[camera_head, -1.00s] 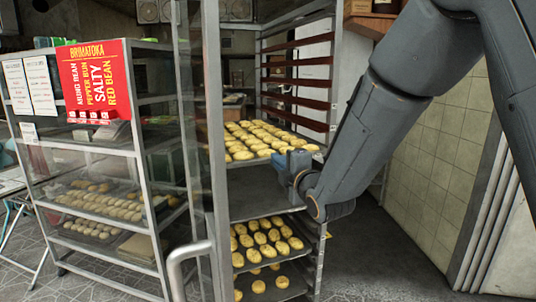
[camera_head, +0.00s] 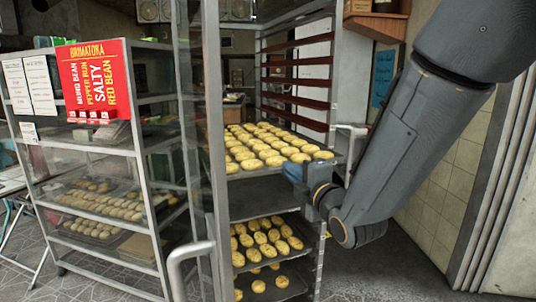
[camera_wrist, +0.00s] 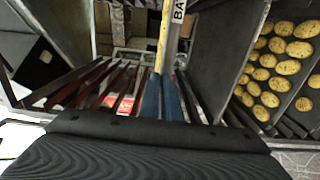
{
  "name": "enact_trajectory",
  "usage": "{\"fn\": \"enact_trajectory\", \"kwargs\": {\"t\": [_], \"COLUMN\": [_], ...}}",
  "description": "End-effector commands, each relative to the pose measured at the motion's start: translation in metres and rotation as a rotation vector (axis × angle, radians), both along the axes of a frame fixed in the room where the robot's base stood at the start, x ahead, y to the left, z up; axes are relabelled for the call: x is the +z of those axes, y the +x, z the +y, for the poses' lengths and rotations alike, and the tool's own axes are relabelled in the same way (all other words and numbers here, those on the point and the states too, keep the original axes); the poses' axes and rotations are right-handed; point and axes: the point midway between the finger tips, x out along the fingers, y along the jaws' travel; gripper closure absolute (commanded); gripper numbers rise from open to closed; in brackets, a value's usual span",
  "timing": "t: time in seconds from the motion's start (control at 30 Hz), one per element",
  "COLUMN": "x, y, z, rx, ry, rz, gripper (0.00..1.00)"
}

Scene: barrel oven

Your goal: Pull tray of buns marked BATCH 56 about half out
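The upper tray of buns (camera_head: 270,170) sits in the rack with rows of pale yellow buns, its front end jutting out past the rack's opening. In the wrist view its front rim (camera_wrist: 168,35) runs edge-on, with a label of which only "BA" is readable. My gripper (camera_head: 293,172) is at this rim from the front. In the wrist view the two blue fingers (camera_wrist: 163,100) are close together on either side of the rim, shut on it.
Below is an empty dark tray (camera_head: 262,195), then lower bun trays (camera_head: 268,240). Empty brown rails (camera_head: 297,83) are above. A metal door handle (camera_head: 188,262) stands in front. A glass display shelf (camera_head: 100,245) is at left; a tiled wall is at right.

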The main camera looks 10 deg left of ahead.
Motion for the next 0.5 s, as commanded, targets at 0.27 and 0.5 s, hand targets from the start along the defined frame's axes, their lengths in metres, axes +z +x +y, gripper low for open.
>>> {"fn": "enact_trajectory", "kwargs": {"t": [0.27, 0.5], "x": [-0.002, -0.002], "y": [-0.02, -0.035], "z": [-0.013, -0.024], "rx": [-0.001, -0.001], "ry": [-0.001, -0.002], "rz": [0.004, 0.005], "gripper": [1.0, 1.0]}}
